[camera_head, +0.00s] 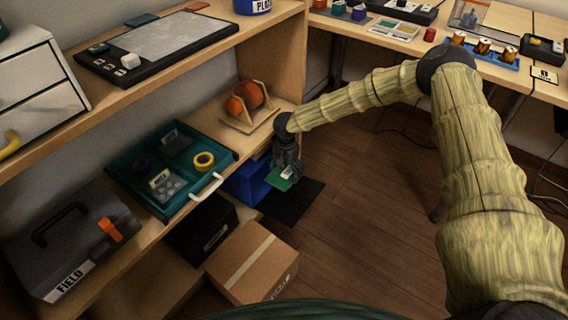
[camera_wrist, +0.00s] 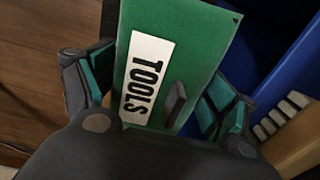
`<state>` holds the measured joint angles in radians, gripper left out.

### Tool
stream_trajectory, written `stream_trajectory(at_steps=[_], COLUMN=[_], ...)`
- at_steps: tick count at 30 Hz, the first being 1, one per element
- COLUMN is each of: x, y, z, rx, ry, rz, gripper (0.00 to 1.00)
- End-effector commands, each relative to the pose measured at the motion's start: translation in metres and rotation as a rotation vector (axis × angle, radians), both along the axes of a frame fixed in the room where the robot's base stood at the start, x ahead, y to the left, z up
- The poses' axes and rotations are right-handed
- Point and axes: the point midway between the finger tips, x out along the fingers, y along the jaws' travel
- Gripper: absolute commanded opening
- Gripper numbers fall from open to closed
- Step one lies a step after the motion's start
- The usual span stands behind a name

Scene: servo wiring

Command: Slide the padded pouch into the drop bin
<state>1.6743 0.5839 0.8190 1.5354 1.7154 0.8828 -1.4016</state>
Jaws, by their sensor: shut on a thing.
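The padded pouch is a flat green piece with a white "TOOLS" label; in the wrist view the pouch (camera_wrist: 205,40) lies between my two fingers. In the head view the pouch (camera_head: 281,181) hangs at the end of my arm, partly hidden by the fingers. My gripper (camera_head: 287,170) is shut on it, and in the wrist view the gripper (camera_wrist: 155,92) has a finger on each side. The drop bin seems to be the blue bin (camera_head: 243,187) low under the shelf, just left of the pouch. Its blue wall (camera_wrist: 290,62) shows on the right in the wrist view.
A black mat (camera_head: 300,203) lies on the floor below the pouch. A cardboard box (camera_head: 252,264) and a black box (camera_head: 202,235) stand near the bin. A teal tray (camera_head: 130,180) with a white handle juts from the shelf above. Wooden floor (camera_head: 370,205) is open to the right.

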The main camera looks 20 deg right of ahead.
Motion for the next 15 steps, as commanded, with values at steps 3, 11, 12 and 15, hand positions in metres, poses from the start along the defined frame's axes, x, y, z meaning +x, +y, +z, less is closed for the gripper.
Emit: stream_trajectory(at_steps=[3,11,12,15], x=[0.003,0.003,0.003,0.003], y=[-0.001,-0.004,-0.004,-0.005], z=[-0.007,-0.017,-0.019,-0.025], rx=[-0.002,-0.002,-0.002,-0.002], ry=[-0.001,0.000,0.000,0.000], rz=[-0.023,-0.033,-0.033,-0.033], gripper=[0.58,0.58,0.58,0.58])
